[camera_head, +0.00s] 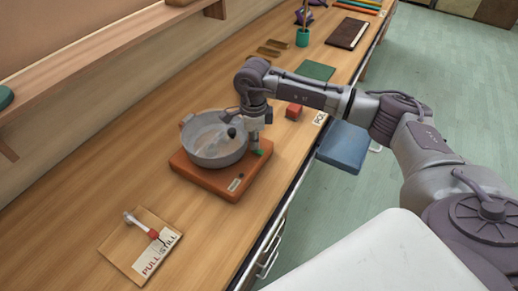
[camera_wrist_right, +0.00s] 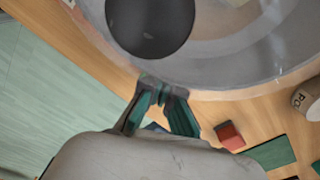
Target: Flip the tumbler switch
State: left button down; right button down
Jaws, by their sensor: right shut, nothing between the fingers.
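A lever-like switch (camera_head: 140,223) with a pale end and a red part lies on a wooden plate (camera_head: 120,250) at the lower left of the head view. A white label beside it reads "PULL" and "STILL". An orange-red base (camera_head: 205,180) carries a small pale plate or switch (camera_head: 236,183) at its front; I cannot tell which. My right gripper (camera_head: 257,152) is shut and empty, pointing down beside the grey pot, well to the right of the lever. Its closed fingertips show in the right wrist view (camera_wrist_right: 157,88). My left gripper is out of view.
The grey metal pot (camera_head: 213,151) sits on the orange-red base. A dark round knob (camera_wrist_right: 150,25) shows in front of the pot in the wrist view. A red block (camera_head: 293,111), green mat (camera_head: 315,71) and dark book (camera_head: 347,33) lie farther along the bench.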

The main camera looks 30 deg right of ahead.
jog(key=shift+r+p, duration=1.4)
jog(key=shift+r, duration=1.65)
jog(key=shift+s+f, duration=0.1)
